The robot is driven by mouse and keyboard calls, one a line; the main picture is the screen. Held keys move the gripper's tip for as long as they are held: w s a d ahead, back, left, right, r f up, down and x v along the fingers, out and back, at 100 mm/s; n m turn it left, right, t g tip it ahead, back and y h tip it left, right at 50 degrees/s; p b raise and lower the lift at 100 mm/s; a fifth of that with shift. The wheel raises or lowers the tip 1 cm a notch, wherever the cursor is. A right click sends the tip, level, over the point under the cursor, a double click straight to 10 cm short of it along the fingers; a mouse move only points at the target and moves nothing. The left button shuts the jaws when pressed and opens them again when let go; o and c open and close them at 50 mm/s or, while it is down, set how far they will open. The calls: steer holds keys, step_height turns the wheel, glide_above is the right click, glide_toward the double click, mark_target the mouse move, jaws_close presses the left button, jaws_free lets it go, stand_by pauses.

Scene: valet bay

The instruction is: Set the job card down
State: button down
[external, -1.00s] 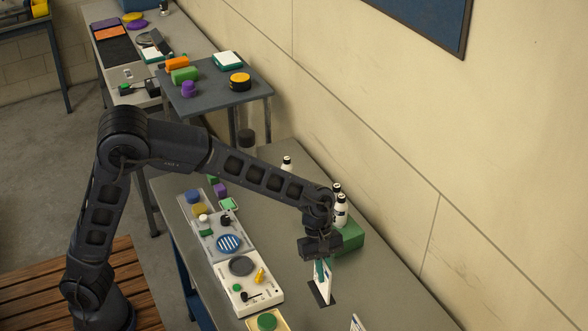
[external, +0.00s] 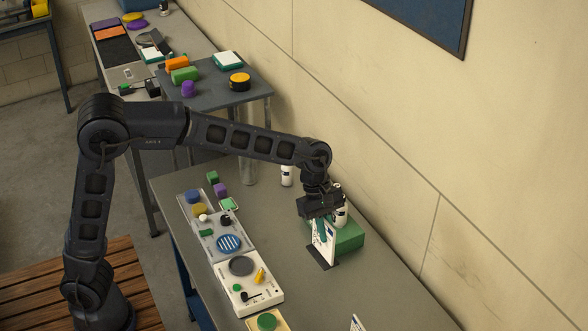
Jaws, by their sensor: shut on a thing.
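The job card, a white upright card (external: 329,245) with dark marks, hangs below my gripper (external: 320,226) in the external view. My gripper is shut on its upper part, and the jaws hide the top of the card. A dark flat patch (external: 322,259) lies at the card's lower edge; I cannot tell whether it is a foot or a shadow. The card is close above or on the grey bench (external: 285,267); I cannot tell whether it touches. It stands just left of a green block (external: 350,238).
White bottles with dark caps stand by the green block (external: 341,217) and farther back (external: 287,176). White trays with small parts (external: 262,291) line the bench's left side. Another white card (external: 356,323) shows at the bottom edge. Bare bench lies between trays and card.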

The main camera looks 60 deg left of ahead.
steer(key=w+a+n+t+y, duration=0.1)
steer(key=w+a+n+t, duration=0.3)
steer(key=a, duration=0.9)
steer(key=w+a+n+g+y, duration=0.1)
steer(key=w+a+n, duration=0.3)
steer(key=a, duration=0.8)
steer(key=s+a+n+t+y, duration=0.15)
steer(key=a+n, duration=0.35)
steer(key=a, duration=0.7)
steer(key=s+a+n+y, duration=0.15)
steer(key=a+n, duration=0.35)
steer(key=a, duration=0.7)
step_height(320, 180, down, 20)
steer(key=shift+s+d+r, duration=0.2)
steer(key=shift+s, duration=0.05)
steer(key=shift+f, duration=0.1)
steer(key=c, duration=2)
jaws_free()
steer(key=o, duration=0.4)
steer(key=shift+o, duration=0.2)
